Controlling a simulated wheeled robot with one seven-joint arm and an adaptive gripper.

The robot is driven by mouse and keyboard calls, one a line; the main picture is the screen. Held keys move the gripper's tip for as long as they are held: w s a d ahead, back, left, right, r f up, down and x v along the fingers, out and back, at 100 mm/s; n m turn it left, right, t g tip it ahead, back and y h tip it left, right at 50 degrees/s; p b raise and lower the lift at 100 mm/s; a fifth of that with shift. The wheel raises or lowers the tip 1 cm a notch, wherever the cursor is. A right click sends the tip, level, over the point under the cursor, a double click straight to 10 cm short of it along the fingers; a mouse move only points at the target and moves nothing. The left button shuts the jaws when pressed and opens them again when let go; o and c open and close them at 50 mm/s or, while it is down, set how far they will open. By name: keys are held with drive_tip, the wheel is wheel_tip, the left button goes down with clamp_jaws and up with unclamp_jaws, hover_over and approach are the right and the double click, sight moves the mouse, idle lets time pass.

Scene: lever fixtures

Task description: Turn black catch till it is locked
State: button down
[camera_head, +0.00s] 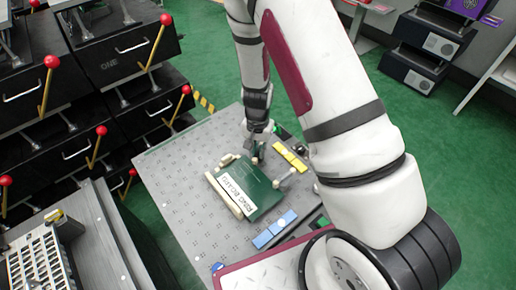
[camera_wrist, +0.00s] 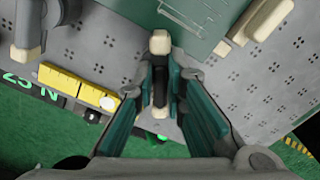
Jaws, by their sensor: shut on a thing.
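The black catch (camera_wrist: 160,88) shows in the wrist view as a dark upright bar with a cream block at its far end. My gripper (camera_wrist: 161,74) has its two teal-padded fingers on either side of the bar and is shut on it. In the head view my gripper (camera_head: 256,152) reaches down at the far edge of the green box (camera_head: 262,183), which lies on the grey perforated table (camera_head: 180,165). The catch is mostly hidden there by my gripper. I cannot tell whether it is locked.
A yellow block (camera_head: 290,157) and a grey lever with a pale knob (camera_head: 284,181) stand right of the box. A blue block (camera_head: 275,228) lies nearer. Black drawers with red-knobbed levers (camera_head: 130,50) stand to the left. The table's left part is clear.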

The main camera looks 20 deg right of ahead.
sight(258, 152)
drive_tip(key=m+p, duration=0.2)
drive_tip(key=m, duration=0.3)
drive_tip(key=shift+m, duration=0.4)
idle(0.4)
drive_tip(key=c, duration=1.6)
unclamp_jaws()
drive_tip(key=shift+c, duration=0.2)
wheel_tip(258, 152, up, 12)
